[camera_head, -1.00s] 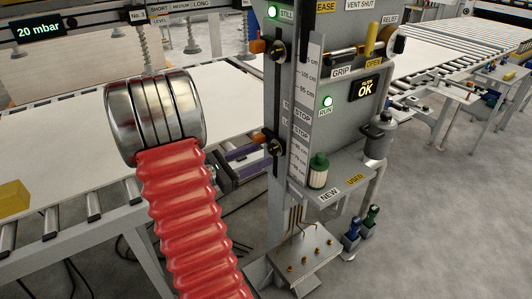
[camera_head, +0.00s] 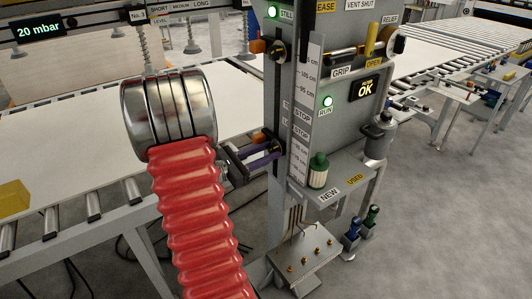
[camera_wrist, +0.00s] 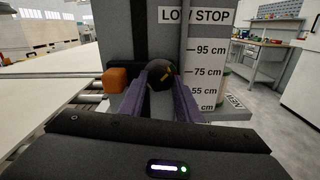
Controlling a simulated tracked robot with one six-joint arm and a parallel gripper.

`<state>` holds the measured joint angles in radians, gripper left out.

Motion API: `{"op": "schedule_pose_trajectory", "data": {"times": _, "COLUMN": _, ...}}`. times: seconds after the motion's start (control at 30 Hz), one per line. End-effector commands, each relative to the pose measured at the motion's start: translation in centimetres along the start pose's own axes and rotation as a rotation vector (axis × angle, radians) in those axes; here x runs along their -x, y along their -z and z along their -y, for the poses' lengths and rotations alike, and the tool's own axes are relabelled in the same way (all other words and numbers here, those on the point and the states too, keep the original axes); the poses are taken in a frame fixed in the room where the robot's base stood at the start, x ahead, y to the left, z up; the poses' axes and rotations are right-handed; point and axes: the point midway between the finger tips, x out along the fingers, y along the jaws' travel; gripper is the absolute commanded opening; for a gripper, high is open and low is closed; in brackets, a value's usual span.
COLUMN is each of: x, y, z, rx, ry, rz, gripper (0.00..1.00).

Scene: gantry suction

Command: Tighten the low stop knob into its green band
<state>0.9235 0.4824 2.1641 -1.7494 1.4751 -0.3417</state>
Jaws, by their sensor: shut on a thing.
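The low stop knob (camera_wrist: 161,76) is a round black knob with a yellow mark on its face. In the wrist view it sits between the two purple fingers of my gripper (camera_wrist: 160,84), which are shut on it. In the head view my gripper (camera_head: 265,152) reaches the lower slot of the grey column and its fingers hide most of the knob. An orange block (camera_wrist: 116,79) sits just left of the knob in the wrist view. I cannot make out a green band in either view.
The grey column (camera_head: 345,130) carries a height scale (camera_wrist: 207,75) and a LOW STOP label (camera_wrist: 195,16). A roller conveyor (camera_head: 95,208) runs at the left.

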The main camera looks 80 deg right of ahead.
Motion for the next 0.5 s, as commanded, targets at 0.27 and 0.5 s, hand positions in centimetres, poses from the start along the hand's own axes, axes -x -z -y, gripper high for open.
{"op": "schedule_pose_trajectory", "data": {"times": 0.27, "x": 0.01, "y": 0.0, "z": 0.0, "rx": 0.0, "ry": 0.0, "rz": 0.0, "gripper": 0.08}}
{"op": "schedule_pose_trajectory", "data": {"times": 0.5, "x": 0.01, "y": 0.0, "z": 0.0, "rx": -0.053, "ry": 0.0, "rz": 0.0, "gripper": 0.08}}
